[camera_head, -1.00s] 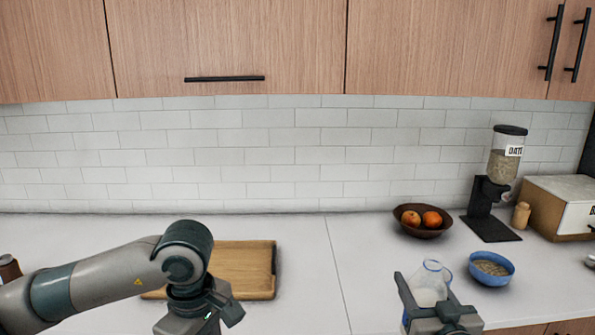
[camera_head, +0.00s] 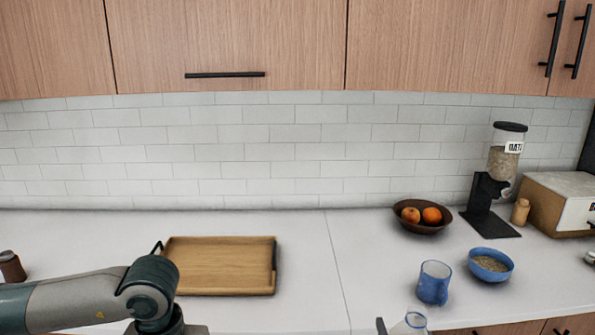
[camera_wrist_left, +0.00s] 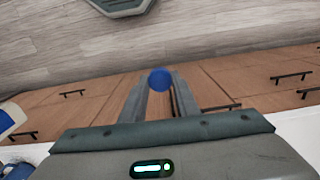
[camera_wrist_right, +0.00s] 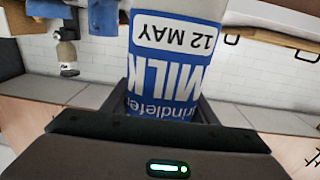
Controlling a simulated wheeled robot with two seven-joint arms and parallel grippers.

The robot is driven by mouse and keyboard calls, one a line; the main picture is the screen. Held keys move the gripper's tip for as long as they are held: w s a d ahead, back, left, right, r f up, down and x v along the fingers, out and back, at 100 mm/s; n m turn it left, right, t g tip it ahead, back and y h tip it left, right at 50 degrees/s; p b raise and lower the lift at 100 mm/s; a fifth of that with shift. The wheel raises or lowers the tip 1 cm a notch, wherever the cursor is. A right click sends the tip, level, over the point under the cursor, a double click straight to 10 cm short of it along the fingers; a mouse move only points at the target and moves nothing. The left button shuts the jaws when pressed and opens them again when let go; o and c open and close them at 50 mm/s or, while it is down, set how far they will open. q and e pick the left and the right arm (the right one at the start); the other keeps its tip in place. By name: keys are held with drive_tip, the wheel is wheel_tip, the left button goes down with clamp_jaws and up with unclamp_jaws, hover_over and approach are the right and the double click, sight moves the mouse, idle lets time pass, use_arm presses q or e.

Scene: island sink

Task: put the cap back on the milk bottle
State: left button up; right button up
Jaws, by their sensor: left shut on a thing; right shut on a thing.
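The milk bottle (camera_wrist_right: 178,60), with a blue and white label, fills the middle of the right wrist view. My right gripper (camera_wrist_right: 165,100) is shut around it. In the head view only the bottle's uncapped neck (camera_head: 411,321) shows at the bottom edge, beside a right fingertip. The blue cap (camera_wrist_left: 160,79) is held between the fingertips of my left gripper (camera_wrist_left: 159,88), apart from the bottle. The left fingers are below the head view. A blue and white thing at the left edge of the left wrist view may be the bottle.
A blue mug (camera_head: 433,284) and a blue bowl of cereal (camera_head: 490,265) stand on the counter behind the bottle. A fruit bowl (camera_head: 422,216) and an oat dispenser (camera_head: 490,190) are farther back. A wooden tray (camera_head: 220,265) lies at left. The counter between tray and mug is clear.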

drive_tip(key=shift+a, duration=0.1)
idle(0.5)
drive_tip(key=s+a+f+n+g+y, duration=0.1)
drive_tip(key=a+f+n+g+y, duration=0.1)
drive_tip(key=a+n+y, duration=0.2)
drive_tip(key=s+a+f+n+g+y, duration=0.1)
drive_tip(key=a+f+n+g+y, duration=0.1)
drive_tip(key=a+n+y, duration=0.2)
drive_tip(key=a+y, duration=0.3)
drive_tip(key=a, duration=0.4)
drive_tip(key=shift+s+y, duration=0.3)
drive_tip(key=shift+s, duration=0.05)
drive_tip(key=shift+f, duration=0.1)
use_arm(q)
drive_tip(key=w+d+r, duration=0.2)
drive_tip(key=d+r, duration=0.7)
drive_tip(key=d, duration=0.5)
drive_tip(key=w+d+r, duration=0.2)
drive_tip(key=d+r, duration=0.7)
drive_tip(key=d, duration=0.5)
drive_tip(key=shift+r+n, duration=0.15)
drive_tip(key=shift+n, duration=0.25)
drive_tip(key=shift+s, duration=0.1)
drive_tip(key=shift+f, duration=2.05)
